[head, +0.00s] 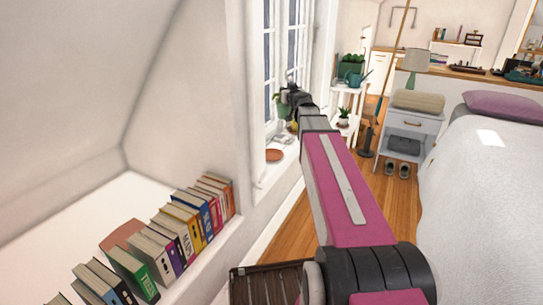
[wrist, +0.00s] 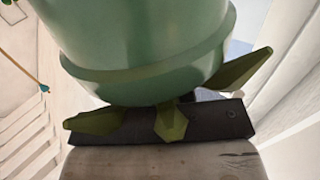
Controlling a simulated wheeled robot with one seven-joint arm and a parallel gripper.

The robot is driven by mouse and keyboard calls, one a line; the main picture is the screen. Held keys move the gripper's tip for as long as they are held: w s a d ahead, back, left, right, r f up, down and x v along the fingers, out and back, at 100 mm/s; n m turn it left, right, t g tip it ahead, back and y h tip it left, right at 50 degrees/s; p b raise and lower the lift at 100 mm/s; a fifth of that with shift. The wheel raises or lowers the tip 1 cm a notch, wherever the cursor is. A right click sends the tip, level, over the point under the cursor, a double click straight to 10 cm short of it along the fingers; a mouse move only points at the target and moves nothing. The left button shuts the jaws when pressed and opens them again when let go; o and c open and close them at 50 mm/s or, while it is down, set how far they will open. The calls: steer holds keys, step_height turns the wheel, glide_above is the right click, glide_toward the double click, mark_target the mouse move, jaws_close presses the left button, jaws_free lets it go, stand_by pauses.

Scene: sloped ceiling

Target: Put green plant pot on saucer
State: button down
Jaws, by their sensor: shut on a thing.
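The green plant pot (head: 282,108) is at the far end of my arm, in front of the window in the head view. My gripper (head: 293,101) is shut on it, though the fingertips are mostly hidden. In the wrist view the pot (wrist: 150,45) fills the upper middle, with thick green leaves across the dark gripper body. A terracotta-coloured saucer (head: 274,155) lies on the window sill, below and slightly left of the pot in the head view. The saucer looks empty and does not show in the wrist view.
The white window sill (head: 262,184) runs beside the wall. A row of books (head: 182,228) stands on the ledge at the lower left. A white plant stand (head: 343,105) with a teal watering can (head: 356,80) is beyond my arm. A bed (head: 485,190) is at the right.

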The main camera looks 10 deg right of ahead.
steer(key=w+a+f+n+g+y, duration=0.1)
steer(key=a+f+n+g+y, duration=0.1)
steer(key=f, duration=0.5)
steer(key=w+a+f+n+g+y, duration=0.1)
steer(key=f+n+y, duration=0.3)
steer(key=f, duration=0.4)
steer(key=w+a+f+n+g+y, duration=0.2)
steer(key=f+g+y, duration=0.2)
steer(key=f, duration=0.3)
steer(key=shift+a+f+n+y, duration=0.35)
steer(key=shift+f+n+y, duration=0.05)
steer(key=shift+y, duration=0.3)
steer(key=c, duration=1)
jaws_free()
steer(key=shift+f, duration=0.15)
